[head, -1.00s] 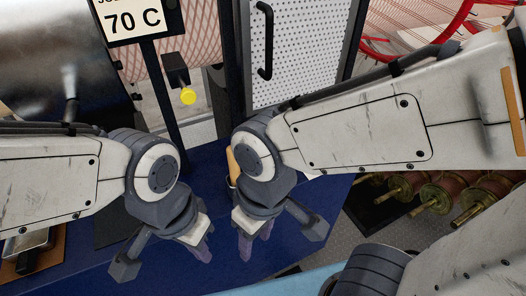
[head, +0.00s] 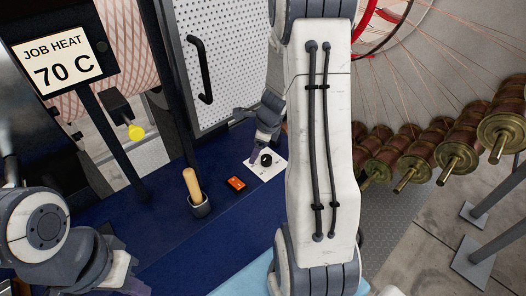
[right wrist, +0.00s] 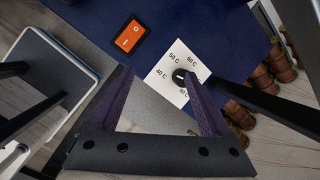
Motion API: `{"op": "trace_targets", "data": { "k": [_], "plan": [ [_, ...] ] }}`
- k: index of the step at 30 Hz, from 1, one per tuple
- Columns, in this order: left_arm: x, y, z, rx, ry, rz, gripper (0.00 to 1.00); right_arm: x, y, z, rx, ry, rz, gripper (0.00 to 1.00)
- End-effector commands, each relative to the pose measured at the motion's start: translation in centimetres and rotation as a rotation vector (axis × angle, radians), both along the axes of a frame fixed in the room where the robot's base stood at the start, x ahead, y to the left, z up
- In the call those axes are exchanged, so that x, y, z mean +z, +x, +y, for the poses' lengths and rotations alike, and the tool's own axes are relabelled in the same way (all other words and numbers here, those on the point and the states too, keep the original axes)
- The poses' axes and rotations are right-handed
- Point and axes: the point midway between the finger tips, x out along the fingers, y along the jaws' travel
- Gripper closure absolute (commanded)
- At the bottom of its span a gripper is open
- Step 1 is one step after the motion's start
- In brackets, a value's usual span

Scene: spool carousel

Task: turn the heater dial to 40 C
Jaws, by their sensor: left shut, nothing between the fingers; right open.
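The knob's short white mark is too small to read surely. In the head view the knob (head: 266,160) sits on the blue bench. My right gripper (right wrist: 161,76) is open above it; the knob shows between the fingertips, close to the right finger, and appears untouched. My left gripper (head: 130,286) is shut and empty at the lower left, far from the dial.
An orange rocker switch (head: 236,184) and a wooden-handled tool in a dark cup (head: 199,207) stand left of the dial. A sign (head: 66,61) reads JOB HEAT 70 C. A perforated door (head: 228,60) rises behind; copper spools (head: 460,148) are at right.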

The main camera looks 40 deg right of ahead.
Motion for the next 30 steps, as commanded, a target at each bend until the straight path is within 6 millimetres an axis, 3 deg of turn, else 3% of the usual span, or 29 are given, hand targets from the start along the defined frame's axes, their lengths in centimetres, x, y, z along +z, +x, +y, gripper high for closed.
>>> {"op": "trace_targets", "data": {
  "k": [1, 3, 7, 11, 24, 30],
  "plan": [
    [0.0, 0.0, 0.0, 0.000, 0.000, 0.000, 1.00, -0.9, -0.1, -2.5, -0.197, 0.057, -0.001, 0.19],
    [0.0, 0.0, 0.0, 0.000, 0.000, 0.000, 1.00, -1.7, -0.1, -4.9, -0.409, 0.120, -0.010, 0.19],
    [0.0, 0.0, 0.0, 0.000, 0.000, 0.000, 1.00, -2.6, -0.1, -7.2, -0.622, 0.187, -0.023, 0.19],
    [-0.4, 0.0, 0.0, 0.000, 0.000, 0.000, 1.00, -3.8, 0.3, -7.6, -0.671, 0.205, -0.024, 0.19],
    [-2.8, 0.0, 0.0, -0.001, 0.000, 0.000, 1.00, -10.8, 3.2, -7.4, -0.664, 0.204, -0.024, 0.19],
    [-3.1, 0.0, 0.0, -0.001, 0.000, 0.000, 1.00, -12.2, 3.8, -7.4, -0.662, 0.202, -0.025, 0.19]
  ]
}}
